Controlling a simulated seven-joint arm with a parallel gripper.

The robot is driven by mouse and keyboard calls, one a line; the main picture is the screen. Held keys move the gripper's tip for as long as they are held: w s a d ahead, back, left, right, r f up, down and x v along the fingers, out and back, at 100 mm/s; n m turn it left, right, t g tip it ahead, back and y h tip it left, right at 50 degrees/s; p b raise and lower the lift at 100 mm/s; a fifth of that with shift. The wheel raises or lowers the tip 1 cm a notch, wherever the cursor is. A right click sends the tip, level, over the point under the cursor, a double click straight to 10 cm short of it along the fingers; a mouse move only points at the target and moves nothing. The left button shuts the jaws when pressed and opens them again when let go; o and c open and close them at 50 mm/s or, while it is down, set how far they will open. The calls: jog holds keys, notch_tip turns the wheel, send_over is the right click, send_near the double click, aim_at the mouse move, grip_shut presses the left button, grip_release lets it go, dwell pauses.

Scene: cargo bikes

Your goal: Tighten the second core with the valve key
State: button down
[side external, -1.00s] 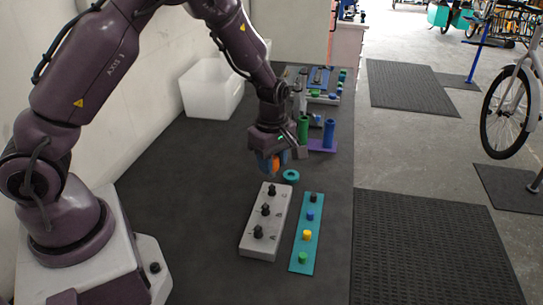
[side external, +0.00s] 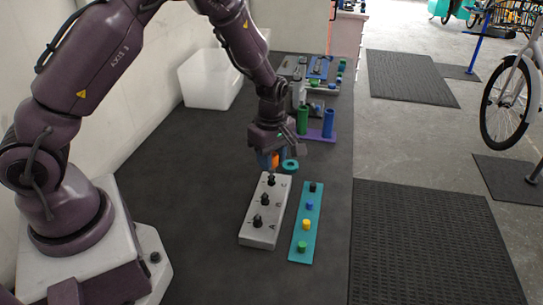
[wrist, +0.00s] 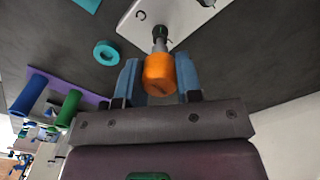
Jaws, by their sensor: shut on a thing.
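The valve key (wrist: 159,72) has an orange handle and a grey metal shaft. My gripper (wrist: 158,80) is shut on the handle between its blue fingers. In the side view my gripper (side external: 270,160) holds the key, its orange handle (side external: 275,159) showing, above the far end of a light grey block (side external: 251,230). Three black cores stand in a row on the block: far (side external: 271,180), middle (side external: 264,199) and near (side external: 257,220). In the wrist view the shaft lines up with the far core (wrist: 160,31), beside a letter like C. I cannot tell whether they touch.
A teal ring (side external: 289,166) lies just beyond the block. A teal strip (side external: 297,246) with coloured caps lies to its right. Green and blue cylinders stand on a purple base (side external: 320,137) behind. A white bin (side external: 205,85) stands back left. The dark table left of the block is clear.

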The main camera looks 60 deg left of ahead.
jog(key=shift+f, duration=1.35)
dwell(1.6)
jog(key=m, duration=1.2)
jog(key=shift+d, duration=0.1)
jog(key=c, duration=0.8)
grip_release()
jog(key=shift+r, duration=0.1)
